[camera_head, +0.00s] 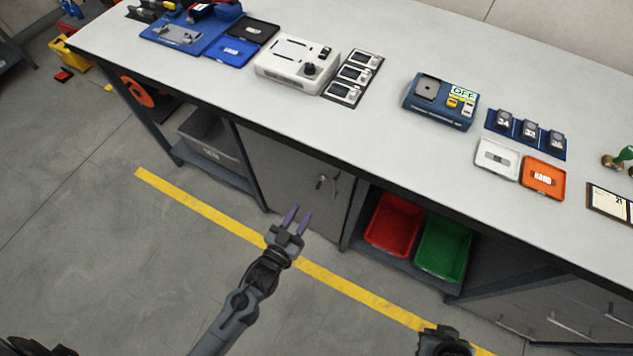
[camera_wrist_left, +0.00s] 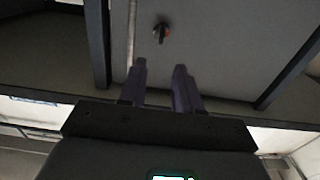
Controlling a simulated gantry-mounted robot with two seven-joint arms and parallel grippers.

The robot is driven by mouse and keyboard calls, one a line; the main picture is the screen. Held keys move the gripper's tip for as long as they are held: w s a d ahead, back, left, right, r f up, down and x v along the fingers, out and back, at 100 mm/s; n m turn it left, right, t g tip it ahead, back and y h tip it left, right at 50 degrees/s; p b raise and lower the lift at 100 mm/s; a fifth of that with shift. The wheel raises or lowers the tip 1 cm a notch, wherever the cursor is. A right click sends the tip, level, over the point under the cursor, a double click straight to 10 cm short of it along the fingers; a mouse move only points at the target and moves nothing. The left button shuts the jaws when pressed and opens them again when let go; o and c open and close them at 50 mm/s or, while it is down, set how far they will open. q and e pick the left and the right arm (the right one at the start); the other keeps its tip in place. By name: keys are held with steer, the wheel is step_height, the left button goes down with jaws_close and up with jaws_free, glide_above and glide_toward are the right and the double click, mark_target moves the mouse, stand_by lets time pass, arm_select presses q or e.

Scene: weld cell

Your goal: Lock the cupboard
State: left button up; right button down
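The cupboard (camera_head: 285,165) is under the workbench, with a grey door that looks closed. On the door is a small dark lock or key (camera_head: 321,182); its details are too small to tell in the head view. In the left wrist view it is a dark knob (camera_wrist_left: 161,33) with a reddish part, on the grey door (camera_wrist_left: 215,45). My left gripper (camera_head: 294,215) has two purple fingers, apart and empty. It is in front of the door, below and left of the lock in the head view, not touching it. The right gripper's fingers do not show.
The workbench (camera_head: 385,135) carries several devices and trays. Right of the cupboard, a red bin (camera_head: 394,222) and a green bin (camera_head: 443,248) sit on a low shelf. A grey bin (camera_head: 208,138) is at left. The floor in front, with a yellow line (camera_head: 200,208), is clear.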

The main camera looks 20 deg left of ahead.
mark_target(317, 187)
arm_select(q)
steer(key=w+b, duration=0.1)
steer(key=w, duration=0.4)
steer(key=w+d+b, duration=0.1)
steer(key=w, duration=0.2)
steer(key=shift+w+b, duration=0.35)
steer(key=shift+w, duration=0.75)
jaws_close()
